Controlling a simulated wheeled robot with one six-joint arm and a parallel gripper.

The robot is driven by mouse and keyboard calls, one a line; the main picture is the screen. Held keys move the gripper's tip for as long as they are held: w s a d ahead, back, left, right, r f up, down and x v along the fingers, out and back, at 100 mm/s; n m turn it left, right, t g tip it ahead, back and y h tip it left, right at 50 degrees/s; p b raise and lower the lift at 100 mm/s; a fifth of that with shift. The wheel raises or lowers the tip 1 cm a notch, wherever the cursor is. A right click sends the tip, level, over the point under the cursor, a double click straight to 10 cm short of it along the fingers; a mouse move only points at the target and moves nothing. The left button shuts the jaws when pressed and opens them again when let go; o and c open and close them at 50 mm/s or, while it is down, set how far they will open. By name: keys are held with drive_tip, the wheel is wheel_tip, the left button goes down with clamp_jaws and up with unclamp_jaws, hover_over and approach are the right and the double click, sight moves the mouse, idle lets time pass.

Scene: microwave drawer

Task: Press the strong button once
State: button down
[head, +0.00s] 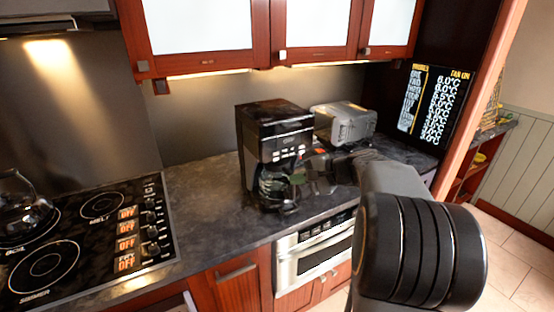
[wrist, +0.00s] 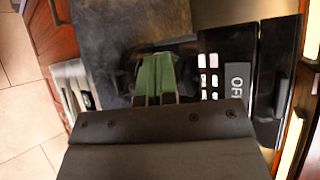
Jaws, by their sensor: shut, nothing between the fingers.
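The black coffee maker (head: 262,122) stands on the counter, with a glass carafe (head: 274,186) in its lower bay. Its pale buttons (head: 287,154) sit on the front face above the carafe. In the wrist view the white buttons (wrist: 208,76) form two columns beside a display (wrist: 238,82) reading OFF, seen sideways. The labels are too small to read, so I cannot tell which is strong. My gripper (wrist: 155,60) is shut and empty, its greenish fingers close to the machine's front, left of the buttons in the wrist view. I cannot tell whether it touches anything.
A silver toaster (head: 345,123) stands behind and right of the coffee maker. The cooktop (head: 80,240) with a kettle (head: 18,195) is at left. A steel-fronted microwave drawer (head: 312,252) is below the counter. Red cabinets (head: 195,66) hang above. The counter left of the machine is clear.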

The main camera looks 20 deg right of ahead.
drive_tip(key=w+p, duration=0.2)
drive_tip(key=w, duration=0.6)
drive_tip(key=shift+a, duration=0.45)
drive_tip(key=shift+w, duration=0.2)
idle(1.6)
drive_tip(key=shift+w, duration=0.25)
drive_tip(key=shift+w+a, duration=0.1)
drive_tip(key=shift+w, duration=0.2)
idle(0.6)
drive_tip(key=shift+s, duration=0.1)
drive_tip(key=shift+s+b, duration=0.45)
drive_tip(key=shift+s, duration=0.2)
drive_tip(key=shift+s+d+b, duration=0.2)
drive_tip(key=shift+s+b, duration=0.35)
drive_tip(key=shift+s, duration=0.7)
drive_tip(key=shift+s+d+b, duration=0.2)
drive_tip(key=shift+s+b, duration=0.3)
drive_tip(key=shift+s, duration=0.75)
